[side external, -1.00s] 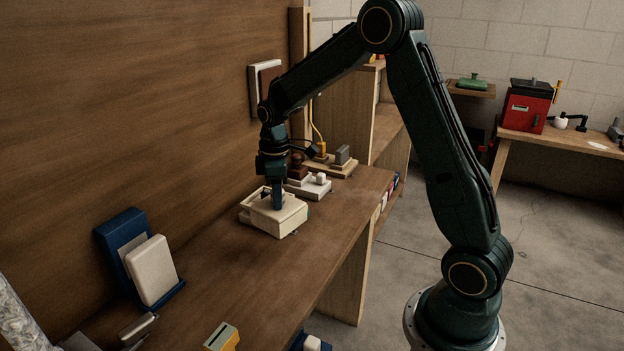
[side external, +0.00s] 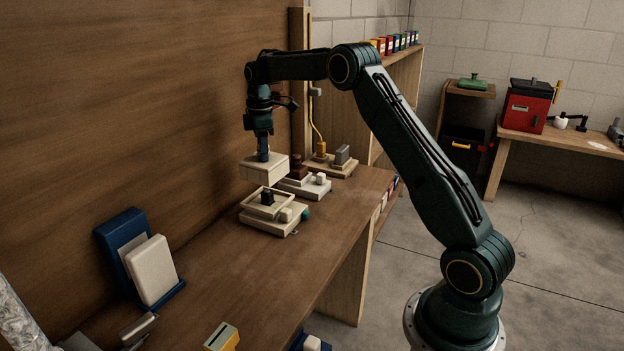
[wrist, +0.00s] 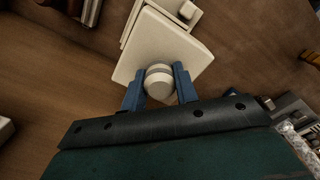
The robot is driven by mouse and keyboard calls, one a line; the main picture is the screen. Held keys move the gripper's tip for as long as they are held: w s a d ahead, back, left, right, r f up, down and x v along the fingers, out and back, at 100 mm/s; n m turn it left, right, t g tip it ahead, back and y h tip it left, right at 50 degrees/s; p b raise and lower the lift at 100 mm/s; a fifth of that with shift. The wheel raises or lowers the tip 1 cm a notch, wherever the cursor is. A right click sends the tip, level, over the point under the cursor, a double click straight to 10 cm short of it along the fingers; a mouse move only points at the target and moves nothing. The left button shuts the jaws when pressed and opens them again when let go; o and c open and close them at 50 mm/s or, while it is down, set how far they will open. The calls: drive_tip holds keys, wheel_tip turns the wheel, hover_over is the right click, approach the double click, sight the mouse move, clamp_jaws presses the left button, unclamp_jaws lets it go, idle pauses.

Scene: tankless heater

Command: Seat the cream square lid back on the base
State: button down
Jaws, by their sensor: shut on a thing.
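The cream square lid (side external: 264,168) hangs level in the air above the cream base (side external: 273,215) in the side external view. My gripper (side external: 263,156) points down and is shut on the lid's round knob, which shows between the blue fingers (wrist: 159,86) in the wrist view. The lid (wrist: 160,48) spreads out beyond the fingers there and hides most of the base. A clear gap separates lid and base.
A white unit (side external: 315,187) with a small knob stands just behind the base. A wooden block with a grey piece (side external: 342,156) is farther back. A blue stand (side external: 130,245) holding a cream panel is at left. The bench between is clear.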

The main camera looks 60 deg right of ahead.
drive_tip(key=shift+w+d+r, duration=0.35)
drive_tip(key=shift+d, duration=0.2)
drive_tip(key=shift+f, duration=0.2)
drive_tip(key=shift+f, duration=2.35)
drive_tip(key=shift+f, duration=0.4)
drive_tip(key=shift+f, duration=0.35)
drive_tip(key=shift+f, duration=0.35)
drive_tip(key=shift+f, duration=0.35)
drive_tip(key=shift+f, duration=1.2)
idle(1.2)
